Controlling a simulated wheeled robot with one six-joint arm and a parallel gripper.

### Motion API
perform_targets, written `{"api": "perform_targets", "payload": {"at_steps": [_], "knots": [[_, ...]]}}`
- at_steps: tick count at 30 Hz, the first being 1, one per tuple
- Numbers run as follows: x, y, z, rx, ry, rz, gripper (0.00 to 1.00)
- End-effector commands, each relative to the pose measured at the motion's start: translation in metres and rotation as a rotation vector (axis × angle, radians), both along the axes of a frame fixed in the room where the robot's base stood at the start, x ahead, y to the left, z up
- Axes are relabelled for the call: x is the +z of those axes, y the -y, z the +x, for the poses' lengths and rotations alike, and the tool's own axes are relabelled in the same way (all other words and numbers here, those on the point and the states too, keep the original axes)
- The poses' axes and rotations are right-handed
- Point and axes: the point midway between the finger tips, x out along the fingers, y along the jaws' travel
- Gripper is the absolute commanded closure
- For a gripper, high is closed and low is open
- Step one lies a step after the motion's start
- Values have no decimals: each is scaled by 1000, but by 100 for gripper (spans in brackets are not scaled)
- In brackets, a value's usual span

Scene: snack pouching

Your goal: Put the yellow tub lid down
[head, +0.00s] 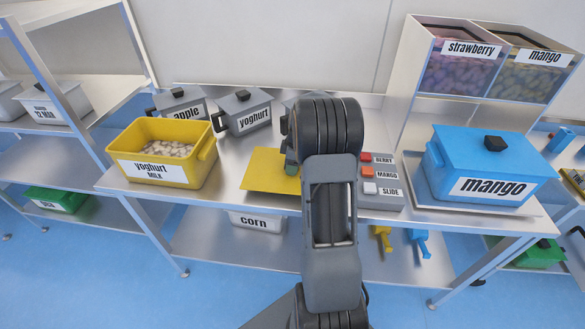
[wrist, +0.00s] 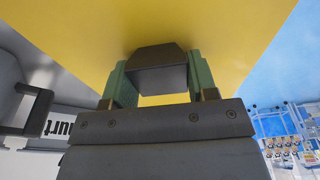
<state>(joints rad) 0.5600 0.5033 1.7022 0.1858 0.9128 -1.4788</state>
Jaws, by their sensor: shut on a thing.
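The yellow tub lid (head: 262,171) is a flat yellow plate beside the open yellow tub, at the middle of the steel table. It fills much of the wrist view (wrist: 85,28). My gripper (wrist: 157,78) is shut on the lid's dark knob, with a green finger on each side. In the head view my gripper (head: 291,166) is mostly hidden behind my arm. I cannot tell whether the lid touches the table. The yellow tub (head: 152,172), labelled yoghurt milk, stands open to the left with pale pieces inside.
Grey lidded tubs labelled apple (head: 181,104) and yoghurt (head: 243,112) stand behind. A button panel (head: 383,203) lies right of my arm. A blue mango tub (head: 488,165) sits on a tray at the right. Strawberry and mango bins (head: 462,75) rise behind it.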

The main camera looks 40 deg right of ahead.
Motion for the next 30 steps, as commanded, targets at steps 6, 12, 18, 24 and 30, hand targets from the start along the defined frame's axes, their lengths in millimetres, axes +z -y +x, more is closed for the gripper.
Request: {"api": "perform_targets", "payload": {"at_steps": [6,12,18,24,30], "knots": [[-22,-1,0,0,-1,1,74],[-22,-1,0,0,0,0,74],[-24,-1,0,0,-1,1,41],[-24,-1,0,0,-1,1,22],[-24,-1,0,0,-1,1,22]]}}
